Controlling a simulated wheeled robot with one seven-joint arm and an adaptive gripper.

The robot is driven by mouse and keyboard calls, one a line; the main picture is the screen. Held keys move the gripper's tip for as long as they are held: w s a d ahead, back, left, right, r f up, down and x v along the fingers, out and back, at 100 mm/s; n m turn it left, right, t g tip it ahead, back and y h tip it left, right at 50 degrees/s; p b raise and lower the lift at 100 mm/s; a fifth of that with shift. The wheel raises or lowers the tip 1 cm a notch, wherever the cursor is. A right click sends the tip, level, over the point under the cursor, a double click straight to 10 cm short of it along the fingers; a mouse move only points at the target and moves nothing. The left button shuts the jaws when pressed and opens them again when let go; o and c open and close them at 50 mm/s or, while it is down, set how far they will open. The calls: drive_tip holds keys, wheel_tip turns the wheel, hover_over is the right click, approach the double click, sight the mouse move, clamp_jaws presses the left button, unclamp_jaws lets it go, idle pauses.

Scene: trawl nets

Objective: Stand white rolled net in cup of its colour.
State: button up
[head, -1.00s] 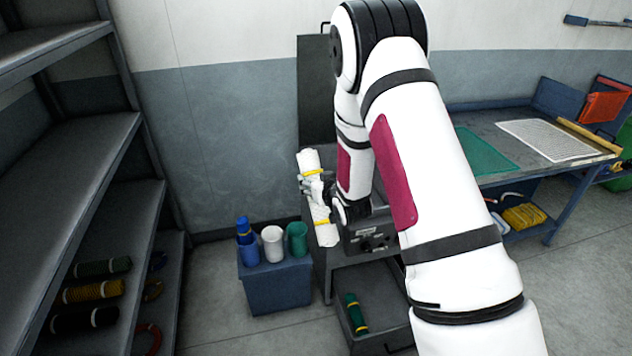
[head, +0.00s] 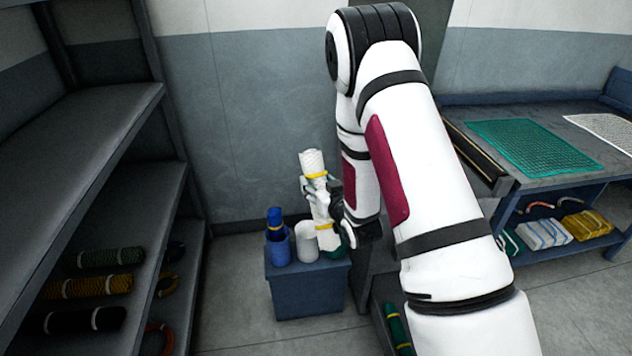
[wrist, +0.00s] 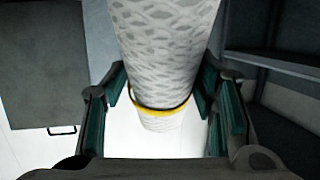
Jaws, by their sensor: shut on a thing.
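The white rolled net (head: 315,165) has yellow bands and is held nearly upright, tilted slightly. My gripper (head: 318,198) is shut on it around its middle. In the wrist view the net (wrist: 165,50) runs between the green-padded fingers of my gripper (wrist: 165,108), with a yellow band near them. The white cup (head: 307,243) stands on a blue box (head: 308,292), just left of the net's lower end. In the head view the net's lower end overlaps the green cup (head: 348,238), which is mostly hidden. Whether the net touches a cup I cannot tell.
A blue cup (head: 279,250) with a blue rolled net (head: 275,222) in it stands left of the white cup. A dark shelf (head: 80,150) with rolled nets is at left. A bench (head: 590,160) with a green net sheet (head: 535,147) is at right.

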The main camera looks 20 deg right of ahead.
wheel_tip(320, 180, down, 34)
drive_tip(key=t+b, duration=0.3)
drive_tip(key=b, duration=3.1)
drive_tip(key=shift+s, duration=0.4)
drive_tip(key=shift+s+d+r, duration=0.1)
